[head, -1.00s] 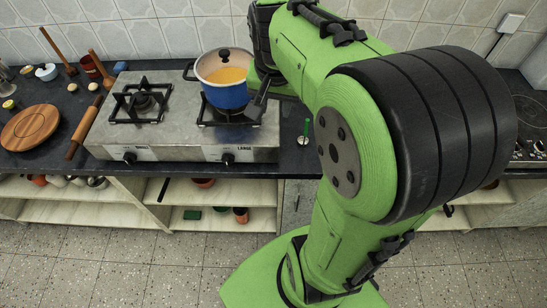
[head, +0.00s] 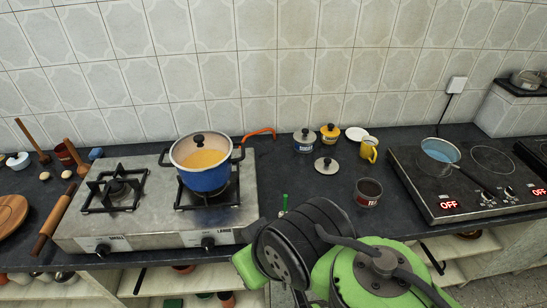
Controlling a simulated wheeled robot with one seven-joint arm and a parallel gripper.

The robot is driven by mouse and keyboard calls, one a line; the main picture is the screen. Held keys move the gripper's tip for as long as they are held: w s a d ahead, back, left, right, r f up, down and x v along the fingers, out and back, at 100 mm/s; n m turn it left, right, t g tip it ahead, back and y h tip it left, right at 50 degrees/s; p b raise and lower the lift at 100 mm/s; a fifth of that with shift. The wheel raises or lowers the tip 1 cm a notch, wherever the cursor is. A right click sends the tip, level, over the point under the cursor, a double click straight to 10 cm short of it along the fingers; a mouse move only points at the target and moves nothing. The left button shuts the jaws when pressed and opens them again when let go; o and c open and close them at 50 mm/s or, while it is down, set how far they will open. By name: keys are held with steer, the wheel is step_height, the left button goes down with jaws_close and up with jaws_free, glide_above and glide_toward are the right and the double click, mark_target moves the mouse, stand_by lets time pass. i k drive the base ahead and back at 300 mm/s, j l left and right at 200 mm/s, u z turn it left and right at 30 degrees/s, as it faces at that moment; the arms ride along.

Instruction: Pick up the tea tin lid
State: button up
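A round steel lid (head: 326,165) with a dark knob lies flat on the dark counter, behind and to the left of an open, dark-filled steel tin (head: 367,194). The tin has a red label that seems to read TEA. My arm rises from the bottom of the head view, with its black and green links in front of the counter edge, nearer than the lid. My gripper's fingers do not show, so whether they are open or shut is hidden. Nothing is seen touching the lid.
Behind the lid stand a lidded steel tin (head: 304,141), a yellow lidded tin (head: 329,135), a white saucer (head: 356,134) and a yellow mug (head: 369,150). A blue pot (head: 207,178) sits on the left stove. An induction hob (head: 465,185) holds a pan at right.

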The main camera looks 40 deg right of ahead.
mark_target(327, 166)
steer(key=z, duration=1.6)
